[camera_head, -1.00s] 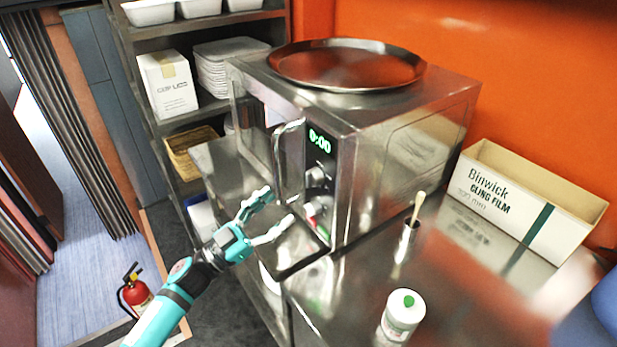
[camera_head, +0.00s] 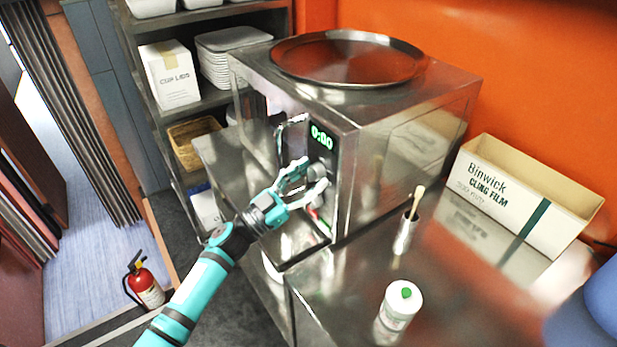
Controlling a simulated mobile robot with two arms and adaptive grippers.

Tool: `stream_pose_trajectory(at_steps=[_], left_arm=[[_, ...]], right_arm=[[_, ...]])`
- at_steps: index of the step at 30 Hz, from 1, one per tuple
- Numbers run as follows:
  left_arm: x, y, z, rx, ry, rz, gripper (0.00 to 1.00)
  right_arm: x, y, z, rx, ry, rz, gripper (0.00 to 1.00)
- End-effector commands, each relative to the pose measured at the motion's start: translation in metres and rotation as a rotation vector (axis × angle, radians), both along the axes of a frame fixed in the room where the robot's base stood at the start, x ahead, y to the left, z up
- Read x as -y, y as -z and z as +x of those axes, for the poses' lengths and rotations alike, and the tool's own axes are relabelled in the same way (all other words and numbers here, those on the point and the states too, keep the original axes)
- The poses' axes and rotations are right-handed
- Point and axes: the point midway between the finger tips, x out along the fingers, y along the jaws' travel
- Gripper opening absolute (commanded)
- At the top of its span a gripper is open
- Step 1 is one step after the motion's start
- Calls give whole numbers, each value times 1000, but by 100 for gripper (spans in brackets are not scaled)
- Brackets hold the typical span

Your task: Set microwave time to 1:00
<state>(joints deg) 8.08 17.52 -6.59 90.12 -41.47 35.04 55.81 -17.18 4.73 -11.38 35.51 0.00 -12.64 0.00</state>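The steel microwave (camera_head: 400,130) stands on the counter. Its green display (camera_head: 321,137) reads 0:00. The microwave's handle (camera_head: 280,140) is at the left of the panel and partly covered too. My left gripper (camera_head: 309,176) is open in front of the control panel, with its fingertips apart on either side of the upper knob. I cannot tell whether they touch it. The lower part of the panel is largely hidden behind the gripper. My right gripper is not in view.
A round steel tray (camera_head: 348,60) lies on top of the microwave. A shelf (camera_head: 205,100) stands behind on the left.

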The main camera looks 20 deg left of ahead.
Motion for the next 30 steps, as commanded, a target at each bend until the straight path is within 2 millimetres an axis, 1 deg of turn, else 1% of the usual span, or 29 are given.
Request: stream_pose_trajectory(at_steps=[1, 6, 9, 20, 30], left_arm=[[0, 0, 0, 0, 0, 0, 38], [0, 0, 0, 0, 0, 0, 15], [0, 0, 0, 0, 0, 0, 5], [-1, 2, 0, 43, -1, 55, 5], [-3, 2, 2, 204, 0, 263, 5]], right_arm=[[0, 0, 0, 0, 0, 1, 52], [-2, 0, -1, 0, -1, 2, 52], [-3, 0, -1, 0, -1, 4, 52], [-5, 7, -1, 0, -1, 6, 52], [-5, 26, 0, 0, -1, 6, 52]])
